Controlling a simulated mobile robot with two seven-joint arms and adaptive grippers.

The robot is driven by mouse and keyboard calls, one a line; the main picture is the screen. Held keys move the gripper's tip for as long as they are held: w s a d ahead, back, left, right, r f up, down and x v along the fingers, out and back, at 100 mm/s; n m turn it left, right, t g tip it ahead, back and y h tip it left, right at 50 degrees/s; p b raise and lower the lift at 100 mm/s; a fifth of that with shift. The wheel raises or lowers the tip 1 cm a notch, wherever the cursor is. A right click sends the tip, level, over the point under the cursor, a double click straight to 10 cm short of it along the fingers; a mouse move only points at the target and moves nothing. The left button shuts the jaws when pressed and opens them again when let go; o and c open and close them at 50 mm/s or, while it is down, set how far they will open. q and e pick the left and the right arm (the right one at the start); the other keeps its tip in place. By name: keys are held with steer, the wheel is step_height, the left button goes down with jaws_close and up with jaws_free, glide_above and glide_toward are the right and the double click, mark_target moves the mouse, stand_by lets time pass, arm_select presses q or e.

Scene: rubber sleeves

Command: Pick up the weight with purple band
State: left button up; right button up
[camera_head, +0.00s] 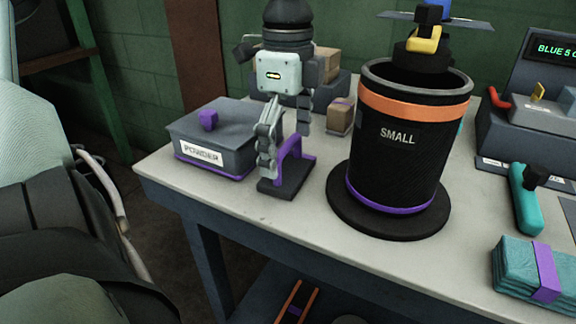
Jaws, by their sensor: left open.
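A dark block with a raised purple band or handle (290,155) sits on the white table top (240,212), left of the large cylinder. My left gripper (285,148) points down over it, fingers spread apart. The nearer finger hangs at the block's left side and partly hides it. The other finger is behind the purple part. I cannot tell whether either finger touches. A small brown box with a purple strip (340,117) stands just behind to the right.
A grey lidded powder box (205,135) stands left of the block. A tall black cylinder marked SMALL (395,150) stands close on the right. Folded teal cloths with a purple band (525,270) and a teal-handled tool (523,200) lie farther right. The front table strip is clear.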

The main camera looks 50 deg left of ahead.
arm_select(q)
steer(key=shift+f, duration=0.3)
steer(key=shift+c, duration=0.6)
steer(key=c, duration=0.5)
steer(key=shift+r, duration=0.1)
steer(key=c, duration=1.2)
steer(key=shift+r, duration=0.1)
steer(key=shift+c, duration=0.2)
